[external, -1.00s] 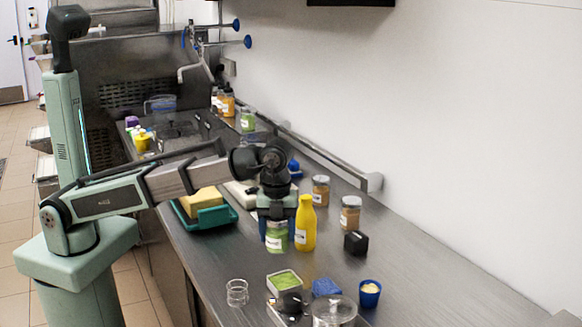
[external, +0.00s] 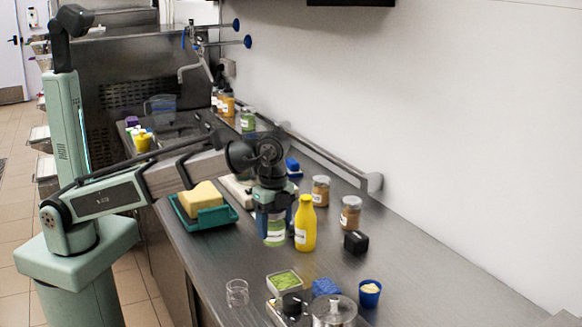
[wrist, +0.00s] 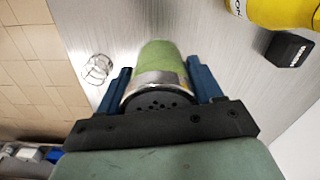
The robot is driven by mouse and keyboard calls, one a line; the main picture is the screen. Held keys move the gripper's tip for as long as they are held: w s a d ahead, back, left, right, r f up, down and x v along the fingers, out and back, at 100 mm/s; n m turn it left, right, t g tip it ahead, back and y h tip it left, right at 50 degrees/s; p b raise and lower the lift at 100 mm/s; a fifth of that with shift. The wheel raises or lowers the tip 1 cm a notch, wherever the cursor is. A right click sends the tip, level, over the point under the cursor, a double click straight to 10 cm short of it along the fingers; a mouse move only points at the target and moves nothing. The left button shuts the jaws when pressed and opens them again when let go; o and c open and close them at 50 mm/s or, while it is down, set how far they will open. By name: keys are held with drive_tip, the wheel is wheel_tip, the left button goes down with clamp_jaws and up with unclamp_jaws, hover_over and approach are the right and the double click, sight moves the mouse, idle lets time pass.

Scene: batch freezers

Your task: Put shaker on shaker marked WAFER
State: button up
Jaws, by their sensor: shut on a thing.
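My gripper (external: 273,218) is shut on a green-filled shaker (external: 275,236) with a white label, held over the counter just left of the yellow bottle. In the wrist view the shaker (wrist: 160,62) sits between the two blue fingers, its perforated metal cap toward the palm. Two shakers with brown contents and pale labels stand upright near the wall, the farther one (external: 320,190) and the nearer one (external: 350,215). Their label words are too small to read, so I cannot tell which is marked WAFER.
The yellow bottle (external: 305,225) stands close to the held shaker. A black block (external: 356,242), blue cup (external: 370,294), green-topped container (external: 284,281) and clear glass (external: 237,292) are nearer the camera. A teal tray (external: 213,218) with a yellow block lies left. Front right counter is clear.

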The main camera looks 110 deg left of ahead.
drive_tip(key=shift+s+d+f+n, duration=0.15)
drive_tip(key=shift+s+n, duration=0.2)
drive_tip(key=shift+n, duration=0.55)
drive_tip(key=shift+s+d+f+n, duration=0.15)
drive_tip(key=shift+s+d+n, duration=0.05)
drive_tip(key=shift+s+n, duration=0.25)
drive_tip(key=s+d, duration=0.2)
drive_tip(key=d, duration=0.1)
wheel_tip(320, 180, up, 10)
drive_tip(key=n, duration=0.4)
hover_over(321, 179)
drive_tip(key=shift+a+f, duration=0.15)
drive_tip(key=shift+f, duration=2.2)
drive_tip(key=shift+a+f, duration=0.1)
drive_tip(key=shift+f, duration=2.2)
drive_tip(key=shift+f, duration=0.15)
